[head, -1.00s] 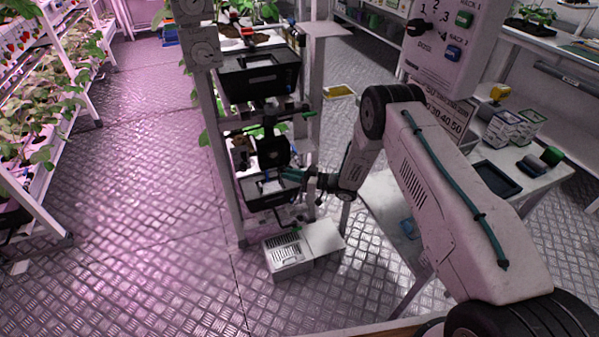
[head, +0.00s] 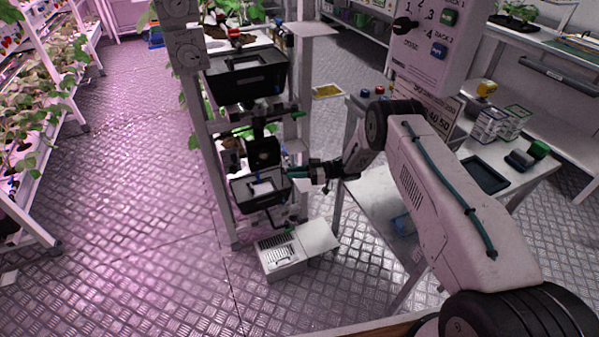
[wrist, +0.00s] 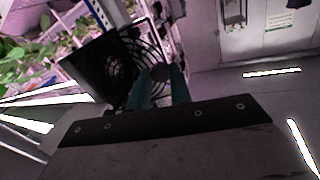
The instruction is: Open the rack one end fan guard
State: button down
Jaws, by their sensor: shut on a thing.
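The end fan (head: 262,152) is a black square unit on the end of the plant rack, between two black bins. In the wrist view the fan housing (wrist: 95,68) fills the upper left, and its round wire guard (wrist: 148,42) stands out at an angle from the housing on the right. My gripper (head: 290,172) is beside the fan, to its right and slightly lower. In the wrist view the teal fingers of my gripper (wrist: 158,75) are closed at the guard's lower edge. The exact grip point is dark and small. The guard is hard to make out in the head view.
A white vented box (head: 285,263) sits on the floor below the rack. Black bins (head: 247,75) hang on the rack. A white table (head: 375,200) and a control panel (head: 430,40) stand to the right. The floor to the left is clear up to another plant rack (head: 40,160).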

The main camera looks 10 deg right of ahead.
jog(key=shift+w+d+r+n+g, duration=0.1)
jog(key=shift+w+d+n+g, duration=0.2)
jog(key=shift+g, duration=0.25)
jog(key=shift+w+d+r+n+g, duration=0.15)
jog(key=shift+d+n+g, duration=0.2)
jog(key=shift+g, duration=0.2)
jog(key=c, duration=1.3)
grip_release()
jog(key=shift+s+f, duration=0.1)
jog(key=shift+f, duration=0.05)
